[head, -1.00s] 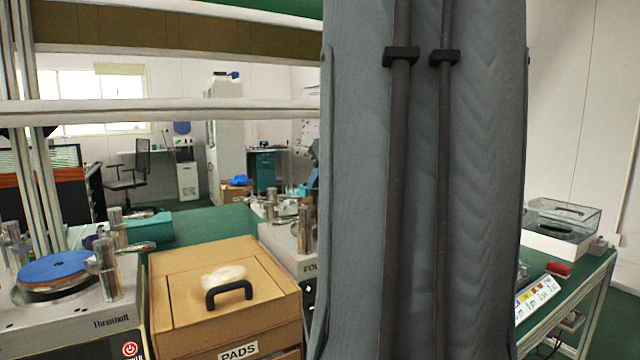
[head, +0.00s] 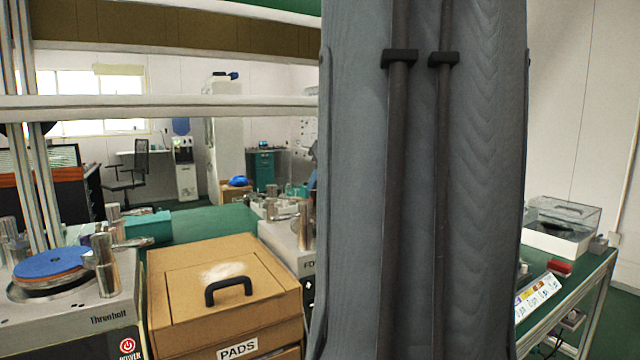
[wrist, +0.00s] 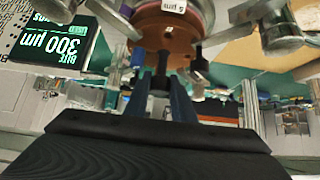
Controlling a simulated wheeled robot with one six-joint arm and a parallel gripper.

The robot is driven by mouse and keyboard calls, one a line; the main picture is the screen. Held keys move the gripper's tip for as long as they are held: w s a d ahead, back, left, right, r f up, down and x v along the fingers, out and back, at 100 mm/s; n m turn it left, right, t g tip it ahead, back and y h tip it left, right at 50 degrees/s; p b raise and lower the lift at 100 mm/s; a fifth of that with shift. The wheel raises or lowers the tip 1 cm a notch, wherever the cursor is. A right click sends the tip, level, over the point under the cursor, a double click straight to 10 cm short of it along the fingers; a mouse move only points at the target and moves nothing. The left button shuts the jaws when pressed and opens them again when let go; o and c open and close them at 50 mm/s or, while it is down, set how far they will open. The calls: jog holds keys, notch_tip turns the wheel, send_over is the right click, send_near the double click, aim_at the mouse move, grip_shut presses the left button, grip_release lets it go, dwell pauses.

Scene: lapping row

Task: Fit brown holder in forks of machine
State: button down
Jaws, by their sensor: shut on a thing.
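In the wrist view, my gripper (wrist: 162,100) has its two blue fingers closed on a dark stem below a round brown holder (wrist: 165,42). The holder has a pinkish rim and a small white label reading "5 µm". Shiny metal parts of a machine (wrist: 278,35) show to its right, and more metal shows at its upper left. I cannot tell whether the holder touches them. In the head view, my grey arm hides the gripper and holder. A Threnholt machine (head: 85,318) with a blue-topped disc and metal posts stands at left; another machine (head: 290,240) is partly behind my arm.
A cardboard PADS box (head: 225,285) with a black handle stands between the machines. A clear-lidded case (head: 562,225) sits on the green bench at right. White shelf bars cross the head view.

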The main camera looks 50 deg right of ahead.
jog(key=shift+f+b, duration=0.45)
jog(key=c, duration=1.4)
grip_release()
jog(key=shift+c, duration=0.2)
jog(key=shift+r, duration=0.1)
notch_tip(320, 180, up, 2)
jog(key=p, duration=0.2)
jog(key=shift+r+p, duration=0.2)
jog(key=shift+p, duration=1.15)
